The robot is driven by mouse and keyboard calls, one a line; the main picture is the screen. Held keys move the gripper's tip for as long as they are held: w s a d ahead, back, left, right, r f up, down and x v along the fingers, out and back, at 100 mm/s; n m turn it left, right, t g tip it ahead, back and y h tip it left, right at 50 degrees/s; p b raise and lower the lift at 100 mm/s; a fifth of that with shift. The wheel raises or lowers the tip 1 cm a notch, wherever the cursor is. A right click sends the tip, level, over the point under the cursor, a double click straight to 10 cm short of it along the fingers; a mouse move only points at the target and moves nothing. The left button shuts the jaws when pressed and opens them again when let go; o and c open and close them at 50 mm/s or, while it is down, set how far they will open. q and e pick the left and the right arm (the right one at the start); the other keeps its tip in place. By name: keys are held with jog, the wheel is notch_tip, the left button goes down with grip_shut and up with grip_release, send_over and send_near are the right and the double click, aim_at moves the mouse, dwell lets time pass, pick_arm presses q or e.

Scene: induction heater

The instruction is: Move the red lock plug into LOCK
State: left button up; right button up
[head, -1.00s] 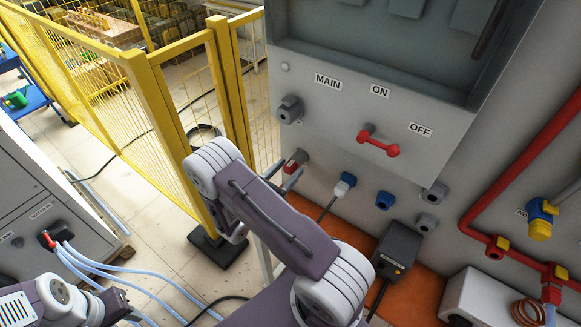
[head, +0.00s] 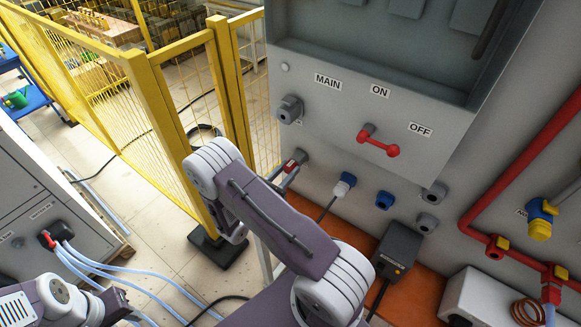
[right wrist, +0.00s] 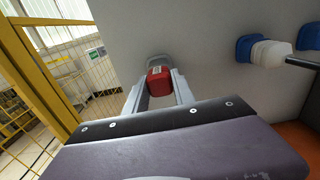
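The red lock plug (head: 290,166) sits at a grey socket low on the left of the cabinet front. It shows as a red block in the right wrist view (right wrist: 160,82), in front of the grey socket. My right gripper (head: 287,172) has its two fingers on either side of the plug, close against it; they also flank it in the right wrist view (right wrist: 159,88). Empty grey sockets stand at upper left (head: 290,110) and lower right (head: 427,222). No LOCK label is readable.
A blue and white plug (head: 343,184) and a blue socket (head: 384,200) are right of the red plug. A red switch handle (head: 378,145) is above. A yellow fence (head: 235,90) stands close on the left. A dark box (head: 397,250) is below.

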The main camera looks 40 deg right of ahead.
aim_at(287, 171)
grip_shut()
jog(key=shift+v, duration=3)
jog(key=shift+r, duration=0.1)
